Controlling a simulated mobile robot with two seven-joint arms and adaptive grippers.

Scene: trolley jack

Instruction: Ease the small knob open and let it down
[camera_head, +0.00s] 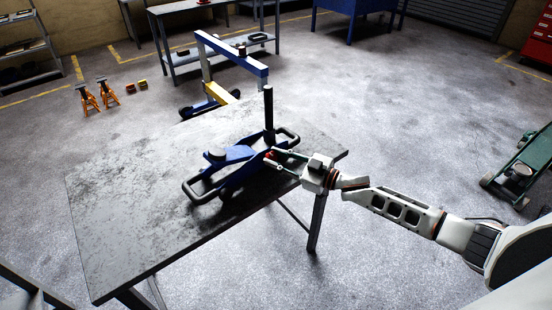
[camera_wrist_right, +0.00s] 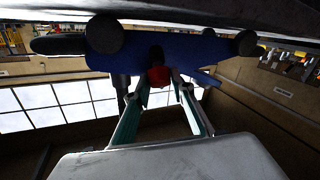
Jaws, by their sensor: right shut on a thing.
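The blue trolley jack (camera_head: 240,154) stands on the worn grey table, with dark looped bars at both ends. Its round dark saddle (camera_head: 214,155) sits above the frame, and a black handle post (camera_head: 268,108) stands upright at its far right. The small red knob (camera_head: 269,153) is low on the jack's right part. My right gripper (camera_head: 273,158) reaches in from the right and is shut on the knob. In the right wrist view the red knob (camera_wrist_right: 159,77) lies between the green-edged fingertips, under the blue body (camera_wrist_right: 185,52). My left gripper is out of view.
The table (camera_head: 120,200) is bare left of the jack. A blue-topped hoist frame (camera_head: 232,52) stands behind it, and orange jack stands (camera_head: 88,98) are on the floor at left. A green jack (camera_head: 520,170) is at far right.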

